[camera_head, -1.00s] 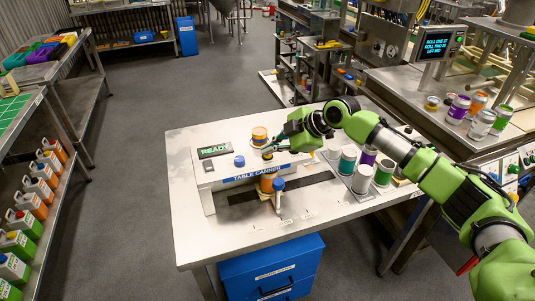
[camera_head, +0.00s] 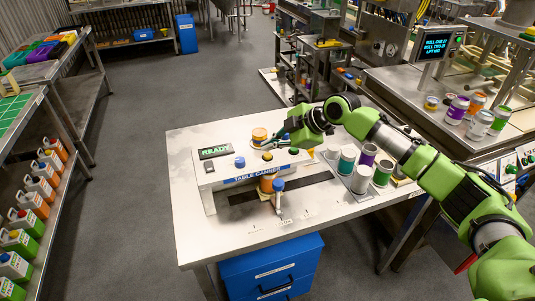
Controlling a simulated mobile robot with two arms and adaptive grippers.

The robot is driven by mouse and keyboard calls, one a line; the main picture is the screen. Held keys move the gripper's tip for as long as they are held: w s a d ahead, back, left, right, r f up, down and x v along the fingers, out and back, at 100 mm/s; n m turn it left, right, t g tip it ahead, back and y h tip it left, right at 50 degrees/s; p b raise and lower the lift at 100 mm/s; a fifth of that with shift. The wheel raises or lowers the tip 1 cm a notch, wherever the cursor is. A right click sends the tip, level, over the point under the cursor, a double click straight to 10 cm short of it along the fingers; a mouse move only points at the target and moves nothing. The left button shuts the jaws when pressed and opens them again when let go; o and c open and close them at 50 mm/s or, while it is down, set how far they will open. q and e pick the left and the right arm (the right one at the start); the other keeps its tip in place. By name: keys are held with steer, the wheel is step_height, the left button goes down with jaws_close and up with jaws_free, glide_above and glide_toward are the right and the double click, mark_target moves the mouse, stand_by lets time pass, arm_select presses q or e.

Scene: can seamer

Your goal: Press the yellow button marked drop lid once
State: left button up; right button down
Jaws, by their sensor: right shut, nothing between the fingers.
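The table canner (camera_head: 225,176) stands on the white table, with a lit "READY" display (camera_head: 215,151). On its top are a blue button (camera_head: 239,162), a small yellow button (camera_head: 267,156) and a green button (camera_head: 294,151). My right gripper (camera_head: 272,144) is shut and empty, its fingertips just above and behind the yellow button, seemingly apart from it. The button's marking is too small to read. My left gripper is not in view.
An orange-and-yellow stack (camera_head: 259,135) stands behind the canner. Several cans in a tray (camera_head: 345,181) stand to its right, under my right arm. The table's front (camera_head: 235,235) is clear. Blue drawers (camera_head: 272,270) are below.

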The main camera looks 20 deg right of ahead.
mark_target(270, 155)
steer(key=shift+r+p, duration=2.1)
steer(key=shift+r, duration=0.45)
steer(key=shift+f, duration=0.1)
